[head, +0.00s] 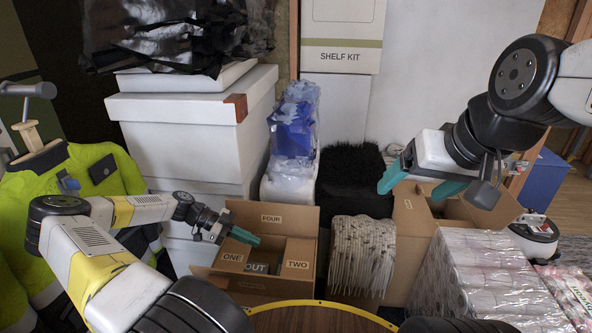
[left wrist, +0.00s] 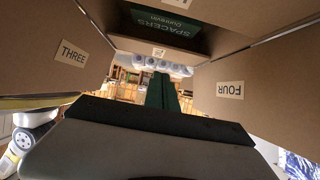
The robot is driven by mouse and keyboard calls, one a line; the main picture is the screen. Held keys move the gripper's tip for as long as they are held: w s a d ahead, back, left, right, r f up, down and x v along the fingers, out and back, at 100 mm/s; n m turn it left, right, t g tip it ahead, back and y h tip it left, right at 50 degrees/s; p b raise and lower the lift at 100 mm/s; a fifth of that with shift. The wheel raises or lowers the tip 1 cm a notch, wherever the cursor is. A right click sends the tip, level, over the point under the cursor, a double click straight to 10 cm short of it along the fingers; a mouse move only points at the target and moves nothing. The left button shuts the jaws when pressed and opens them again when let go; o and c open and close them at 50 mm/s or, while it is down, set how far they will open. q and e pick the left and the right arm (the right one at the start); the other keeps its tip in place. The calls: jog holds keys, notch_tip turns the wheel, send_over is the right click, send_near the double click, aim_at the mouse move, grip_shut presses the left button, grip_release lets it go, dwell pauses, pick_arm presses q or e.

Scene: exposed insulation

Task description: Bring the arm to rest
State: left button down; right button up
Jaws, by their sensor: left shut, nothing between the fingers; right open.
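My left arm reaches in from the left in the head view. Its gripper (head: 245,237) has teal fingers, closed together and empty, at the upper left part of an open cardboard box (head: 228,283). In the left wrist view the closed fingers (left wrist: 162,92) show between box walls labelled THREE (left wrist: 73,53) and FOUR (left wrist: 230,90). My right arm comes in from the upper right. Its gripper (head: 425,185) is open and empty, its two teal fingers wide apart, above another open cardboard box (head: 412,222).
The left box has labels ONE, TWO, FOUR and OUT. A green SPACERS pack (left wrist: 165,28) shows in the left wrist view. A hi-vis jacket (head: 100,170) hangs at left. White boxes (head: 180,135) stand behind. Wrapped rolls (head: 480,275) and a rolled fringed mat (head: 360,258) stand right of the left box.

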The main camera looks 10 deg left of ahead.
pick_arm(q)
jog(key=s+d+r+n+y, duration=0.2)
jog(key=s+r+n+y, duration=0.15)
jog(key=r, duration=0.45)
jog(key=s+d+r+n+y, duration=0.15)
jog(key=r+y, duration=0.25)
jog(key=r, duration=0.5)
jog(key=s+d+r+n+y, duration=0.2)
jog(key=s+r+n+y, duration=0.15)
jog(key=r, duration=0.45)
jog(key=s+d+r+n+t, duration=0.3)
jog(key=s+r+n+t, duration=0.3)
jog(key=s+r+n, duration=0.3)
jog(key=s+r, duration=0.3)
jog(key=r, duration=0.1)
jog(key=shift+s+r+h, duration=0.2)
jog(key=shift+s+h, duration=0.2)
